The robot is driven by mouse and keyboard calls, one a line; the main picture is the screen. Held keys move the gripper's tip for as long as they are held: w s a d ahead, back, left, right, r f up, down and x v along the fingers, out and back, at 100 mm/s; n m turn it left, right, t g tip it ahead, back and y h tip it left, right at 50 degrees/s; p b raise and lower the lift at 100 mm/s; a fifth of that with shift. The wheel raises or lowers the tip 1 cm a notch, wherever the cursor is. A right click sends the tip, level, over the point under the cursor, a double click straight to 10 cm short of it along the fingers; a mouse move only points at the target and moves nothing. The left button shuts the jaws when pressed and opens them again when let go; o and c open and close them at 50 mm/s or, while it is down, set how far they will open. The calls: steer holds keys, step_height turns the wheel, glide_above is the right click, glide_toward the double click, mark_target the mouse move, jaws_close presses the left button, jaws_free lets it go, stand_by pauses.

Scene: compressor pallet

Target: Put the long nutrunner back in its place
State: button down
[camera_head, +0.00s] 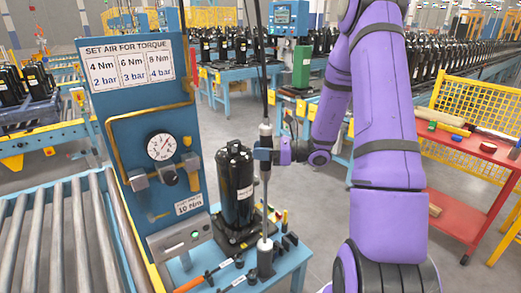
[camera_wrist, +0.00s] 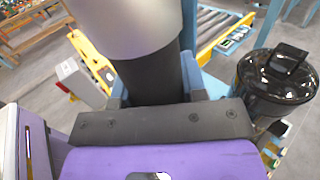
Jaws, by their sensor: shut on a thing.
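The long nutrunner (camera_head: 265,185) hangs upright in the head view, a slim grey shaft with a dark cable above it. My gripper (camera_head: 264,153) is shut around its upper body, reaching in from the right. In the wrist view the nutrunner (camera_wrist: 145,70) is a silver and black cylinder between the blue-grey fingers of my gripper (camera_wrist: 155,92). Its lower end is above or at a dark upright holder (camera_head: 265,263) on the blue bench (camera_head: 285,268); I cannot tell whether it is inside. The shaft's tip is not clear.
A black compressor (camera_head: 237,190) stands on the bench just left of the shaft; it also shows in the wrist view (camera_wrist: 277,80). A blue panel with a gauge (camera_head: 161,147) stands further left. Small hand tools (camera_head: 208,275) lie at the bench front. A red cart (camera_head: 455,210) is at right.

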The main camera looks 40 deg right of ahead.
steer(key=c, duration=0.6)
jaws_free()
steer(key=shift+f, duration=0.1)
steer(key=v, duration=1)
steer(key=shift+s+d, duration=0.2)
steer(key=shift+d, duration=0.15)
steer(key=shift+s+d, duration=0.1)
